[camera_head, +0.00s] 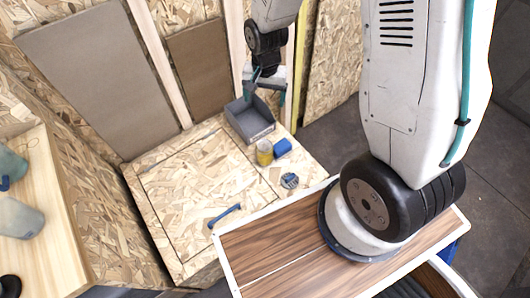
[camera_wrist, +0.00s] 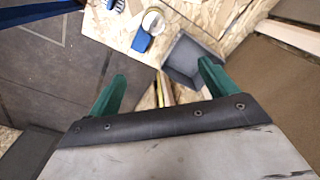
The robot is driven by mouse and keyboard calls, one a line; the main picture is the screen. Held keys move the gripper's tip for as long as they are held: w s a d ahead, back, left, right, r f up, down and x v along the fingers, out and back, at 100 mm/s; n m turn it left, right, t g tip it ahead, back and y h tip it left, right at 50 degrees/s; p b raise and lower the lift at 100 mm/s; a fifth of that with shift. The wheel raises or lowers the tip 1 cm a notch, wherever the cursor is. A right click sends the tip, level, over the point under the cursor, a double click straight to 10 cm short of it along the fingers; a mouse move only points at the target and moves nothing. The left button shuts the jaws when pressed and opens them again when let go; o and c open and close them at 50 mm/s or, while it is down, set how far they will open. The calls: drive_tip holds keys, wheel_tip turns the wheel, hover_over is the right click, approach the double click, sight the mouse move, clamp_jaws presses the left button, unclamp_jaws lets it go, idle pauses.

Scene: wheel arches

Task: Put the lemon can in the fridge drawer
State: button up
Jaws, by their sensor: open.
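A yellow can (camera_head: 264,153), which looks like the lemon can, stands on the chipboard platform beside a grey open bin. Its pale round top (camera_wrist: 153,21) shows in the wrist view. My gripper (camera_head: 266,96) is above the far end of the platform, over the grey bin area and apart from the can. In the wrist view its two green fingers (camera_wrist: 162,70) are spread wide with nothing between them. I cannot identify a fridge drawer for certain in either view.
The grey bin (camera_head: 246,124) looks empty. A blue block (camera_head: 282,147) sits right next to the can. A small round brush-like item (camera_head: 289,181) and a blue-handled tool (camera_head: 224,215) lie nearer. A wood-topped unit (camera_head: 285,245) stands in front. The platform's left part is clear.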

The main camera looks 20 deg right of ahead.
sight(264, 145)
drive_tip(key=f+m, duration=0.1)
drive_tip(key=f, duration=0.5)
drive_tip(key=s+f+m, duration=0.1)
drive_tip(key=f, duration=0.6)
drive_tip(key=f+m, duration=0.1)
drive_tip(key=f, duration=0.5)
drive_tip(key=shift+s+a+f, duration=0.3)
drive_tip(key=shift+a+f, duration=0.1)
drive_tip(key=shift+f, duration=3.9)
drive_tip(key=c, duration=1.4)
drive_tip(key=shift+c, duration=0.2)
drive_tip(key=shift+r, duration=0.1)
